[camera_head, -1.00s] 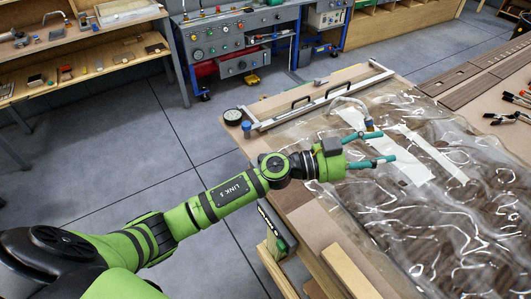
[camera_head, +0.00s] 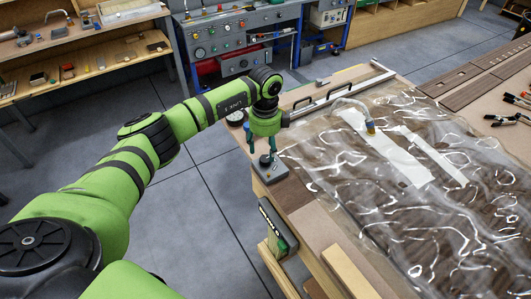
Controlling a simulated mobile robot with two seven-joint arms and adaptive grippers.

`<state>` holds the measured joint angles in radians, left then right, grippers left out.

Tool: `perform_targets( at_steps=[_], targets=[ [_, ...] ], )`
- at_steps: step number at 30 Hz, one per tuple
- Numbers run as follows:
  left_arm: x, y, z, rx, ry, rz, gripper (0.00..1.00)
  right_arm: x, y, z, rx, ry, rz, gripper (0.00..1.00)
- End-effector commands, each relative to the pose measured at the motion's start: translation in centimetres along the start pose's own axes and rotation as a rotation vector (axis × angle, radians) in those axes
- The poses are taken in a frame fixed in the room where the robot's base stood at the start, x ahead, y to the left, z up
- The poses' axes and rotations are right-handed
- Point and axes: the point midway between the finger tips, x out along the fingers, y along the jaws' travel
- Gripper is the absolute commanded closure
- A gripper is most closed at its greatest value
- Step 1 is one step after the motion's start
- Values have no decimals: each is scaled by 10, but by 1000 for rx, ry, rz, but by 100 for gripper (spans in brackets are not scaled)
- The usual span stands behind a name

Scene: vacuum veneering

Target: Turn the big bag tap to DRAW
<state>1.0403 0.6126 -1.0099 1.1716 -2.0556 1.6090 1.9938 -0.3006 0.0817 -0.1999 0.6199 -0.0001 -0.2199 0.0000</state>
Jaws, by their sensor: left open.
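A small grey block with a dark round knob, which looks like the big bag tap (camera_head: 270,172), sits at the near left corner of the table. My left gripper (camera_head: 260,152) points down over it, open, with its teal fingers apart around or just above the knob. I cannot tell whether they touch it. Any DRAW marking is too small to read. The clear vacuum bag (camera_head: 350,190) lies over brown sheets on the table, with a hose fitting (camera_head: 370,127) on top. My right gripper is out of view.
A round gauge (camera_head: 235,117) stands behind my left gripper. A metal bar with black handles (camera_head: 325,98) runs along the table's back edge. A dark and green item (camera_head: 279,226) is at the table's left side. Clamps (camera_head: 510,119) lie at the far right.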

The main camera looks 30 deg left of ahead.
Motion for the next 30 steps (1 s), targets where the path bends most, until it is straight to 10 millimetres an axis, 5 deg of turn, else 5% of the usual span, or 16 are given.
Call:
perform_targets(
  at_steps=[9, 18, 23, 30],
  targets=[
    [37, 0, -1, 2, 2, 0, 42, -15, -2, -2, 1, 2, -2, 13],
    [42, 0, -1, 3, 3, -2, 42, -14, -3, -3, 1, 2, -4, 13],
    [41, 0, -1, 3, 3, -2, 99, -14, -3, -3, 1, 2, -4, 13],
    [42, 0, -1, 7, 3, -2, 99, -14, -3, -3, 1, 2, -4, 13]
  ],
)
